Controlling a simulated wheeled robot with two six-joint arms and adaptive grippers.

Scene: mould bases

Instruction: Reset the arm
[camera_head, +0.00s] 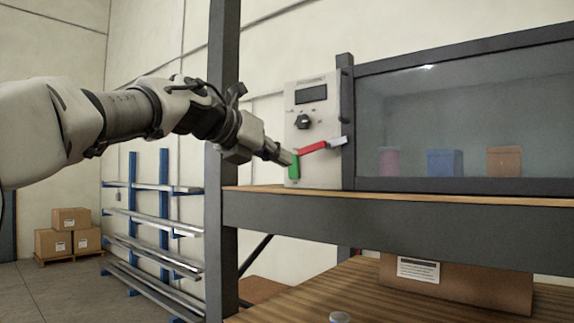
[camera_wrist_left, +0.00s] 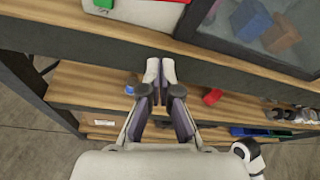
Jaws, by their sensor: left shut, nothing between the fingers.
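My left arm reaches in from the left in the head view. Its gripper (camera_head: 284,157) is shut and empty, its tips close to a green part (camera_head: 294,165) on a pale control panel (camera_head: 317,112); I cannot tell whether they touch. A red lever (camera_head: 313,147) with a grey end slants up to the right beside the green part. The panel has a dark display and a black knob (camera_head: 302,122). In the left wrist view, the gripper (camera_wrist_left: 160,68) points at the shelf edge with its fingers together. My right gripper is not in view.
A glass-fronted cabinet (camera_head: 460,185) right of the panel holds pink, blue and orange items. A dark post (camera_head: 222,120) stands behind my wrist. The lower shelf (camera_head: 350,290) holds a cardboard box (camera_head: 455,283); a red item (camera_wrist_left: 213,96) lies there too.

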